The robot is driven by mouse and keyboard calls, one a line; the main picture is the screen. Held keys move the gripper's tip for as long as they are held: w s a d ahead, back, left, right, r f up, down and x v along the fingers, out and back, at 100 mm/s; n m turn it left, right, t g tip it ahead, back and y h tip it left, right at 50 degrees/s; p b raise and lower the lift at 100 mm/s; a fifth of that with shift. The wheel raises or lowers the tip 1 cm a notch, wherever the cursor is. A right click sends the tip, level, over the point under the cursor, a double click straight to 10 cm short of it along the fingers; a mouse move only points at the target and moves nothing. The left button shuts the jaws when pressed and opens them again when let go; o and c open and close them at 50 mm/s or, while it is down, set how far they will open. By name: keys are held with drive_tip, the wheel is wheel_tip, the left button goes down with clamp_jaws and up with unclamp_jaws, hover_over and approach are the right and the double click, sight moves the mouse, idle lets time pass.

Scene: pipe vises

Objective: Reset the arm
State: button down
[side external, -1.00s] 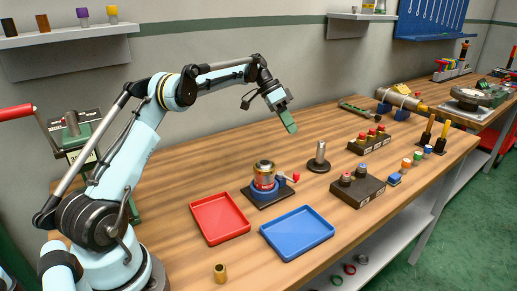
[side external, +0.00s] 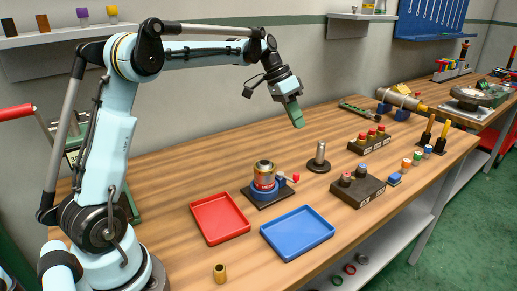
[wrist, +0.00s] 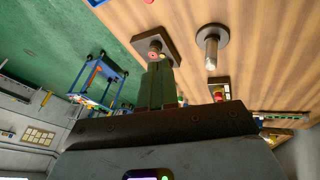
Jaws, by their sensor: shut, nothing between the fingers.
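My gripper (side external: 298,118) is in the air above the wooden bench (side external: 165,190), its green fingers shut together with nothing between them. It points down and slightly right, toward the back of the bench. In the wrist view the shut green fingers (wrist: 156,84) reach up from the dark gripper body. My gripper is apart from every object on the bench. The pipe vise (side external: 267,187) stands on a dark base with a metal cylinder (side external: 264,170) upright in it, below and left of my gripper.
A red tray (side external: 220,218) and a blue tray (side external: 298,233) lie near the front edge. A grey post (side external: 319,158) stands right of the vise. Dark blocks with capped pieces (side external: 357,187) sit further right. A brass piece (side external: 220,273) stands at the front. The bench's back left is clear.

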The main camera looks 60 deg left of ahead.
drive_tip(key=s+d+r+n+t+y, duration=0.1)
drive_tip(key=s+d+n+t+y, duration=0.15)
drive_tip(key=s+d, duration=0.65)
drive_tip(key=s+d+f+t+y, duration=0.1)
drive_tip(key=s+f+y, duration=0.1)
drive_tip(key=s+f, duration=0.4)
drive_tip(key=s, duration=0.5)
drive_tip(key=shift+s+t, duration=0.25)
drive_tip(key=shift+t, duration=0.1)
